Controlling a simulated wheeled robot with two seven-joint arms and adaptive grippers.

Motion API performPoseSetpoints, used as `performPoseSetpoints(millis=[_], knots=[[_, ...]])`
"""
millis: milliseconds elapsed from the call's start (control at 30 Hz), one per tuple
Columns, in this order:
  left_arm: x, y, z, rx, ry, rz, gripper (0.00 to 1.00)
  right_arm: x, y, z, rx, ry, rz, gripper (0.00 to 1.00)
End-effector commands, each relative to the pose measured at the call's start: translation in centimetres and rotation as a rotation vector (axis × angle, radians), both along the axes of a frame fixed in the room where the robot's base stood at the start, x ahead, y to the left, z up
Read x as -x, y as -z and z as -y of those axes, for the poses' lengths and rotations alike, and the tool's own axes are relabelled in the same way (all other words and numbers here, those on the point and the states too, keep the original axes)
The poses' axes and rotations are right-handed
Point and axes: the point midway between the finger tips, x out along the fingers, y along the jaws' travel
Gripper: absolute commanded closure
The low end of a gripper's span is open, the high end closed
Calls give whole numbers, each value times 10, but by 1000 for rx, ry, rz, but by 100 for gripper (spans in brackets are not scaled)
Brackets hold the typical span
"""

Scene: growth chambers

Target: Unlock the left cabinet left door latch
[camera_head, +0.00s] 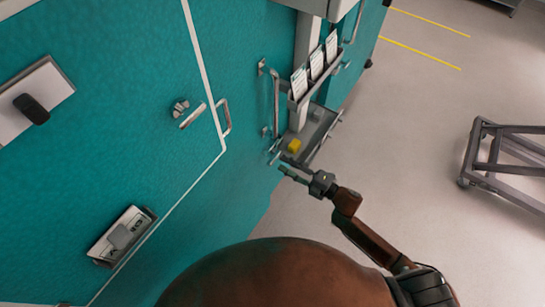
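The teal cabinet (115,60) fills the left of the head view, seen from above at a steep tilt. A pale seam outlines its door. A small metal latch (181,107) with a slim plate beside it sits on the teal face, left of a metal pull handle (225,117). Whether the latch is locked cannot be told. My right gripper (284,170) is well to the right of the latch and handle, apart from both, near the small tray. Its fingers are too small to tell open from shut. Nothing shows held in it. My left gripper is out of view.
A grey metal frame (482,155) stands at the right. Floor between is clear.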

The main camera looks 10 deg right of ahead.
Motion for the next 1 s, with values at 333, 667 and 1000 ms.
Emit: performPoseSetpoints(millis=[333,667,1000], knots=[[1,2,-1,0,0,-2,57,-38,0,-36,-2,2,-1,67],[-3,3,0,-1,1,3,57,-46,1,-44,-1,4,-3,67],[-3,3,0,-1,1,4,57,-46,1,-44,-1,4,-3,83]])
